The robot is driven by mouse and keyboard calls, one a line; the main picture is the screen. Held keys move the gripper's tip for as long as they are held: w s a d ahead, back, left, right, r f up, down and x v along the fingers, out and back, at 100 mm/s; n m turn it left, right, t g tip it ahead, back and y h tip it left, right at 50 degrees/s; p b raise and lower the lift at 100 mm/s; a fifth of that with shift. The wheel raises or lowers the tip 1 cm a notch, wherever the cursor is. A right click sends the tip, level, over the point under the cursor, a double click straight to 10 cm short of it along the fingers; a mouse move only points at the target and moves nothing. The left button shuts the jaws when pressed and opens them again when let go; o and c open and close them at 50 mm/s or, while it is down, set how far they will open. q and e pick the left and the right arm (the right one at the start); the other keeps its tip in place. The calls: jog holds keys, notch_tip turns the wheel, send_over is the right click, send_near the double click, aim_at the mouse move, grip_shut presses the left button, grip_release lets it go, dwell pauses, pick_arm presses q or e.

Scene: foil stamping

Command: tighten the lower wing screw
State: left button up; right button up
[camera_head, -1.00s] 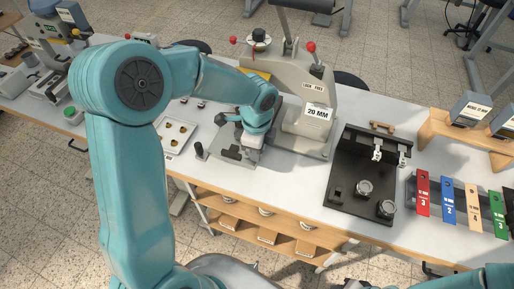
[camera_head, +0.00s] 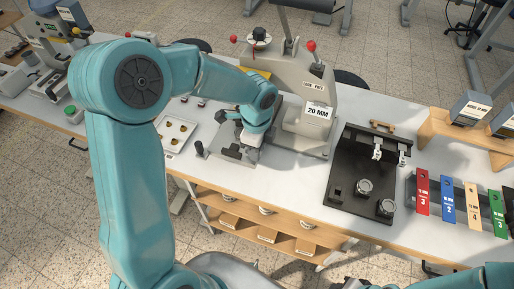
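My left arm comes in from the left, and its gripper (camera_head: 246,145) points down at the grey base plate (camera_head: 219,151) of the stamping press (camera_head: 305,100). The wrist hides most of the spot where the fingers are, so I cannot tell whether they are open or shut, or touching anything. The lower wing screw cannot be made out; it may be behind the wrist. The press carries a "20 MM" label and red-knobbed levers. My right gripper is not in view; only a part of my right arm shows at the bottom right.
A white tray (camera_head: 175,134) with small brass pieces lies left of the press. A black board (camera_head: 345,187) with metal cups stands to the right. Coloured tags (camera_head: 447,199) hang in front of a wooden stand (camera_head: 465,137). The white table between press and board is clear.

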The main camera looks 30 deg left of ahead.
pick_arm(q)
notch_tip(320, 180, up, 16)
jog(key=shift+r, duration=0.2)
dwell(0.4)
jog(key=shift+s+f, duration=0.1)
jog(key=shift+s, duration=0.15)
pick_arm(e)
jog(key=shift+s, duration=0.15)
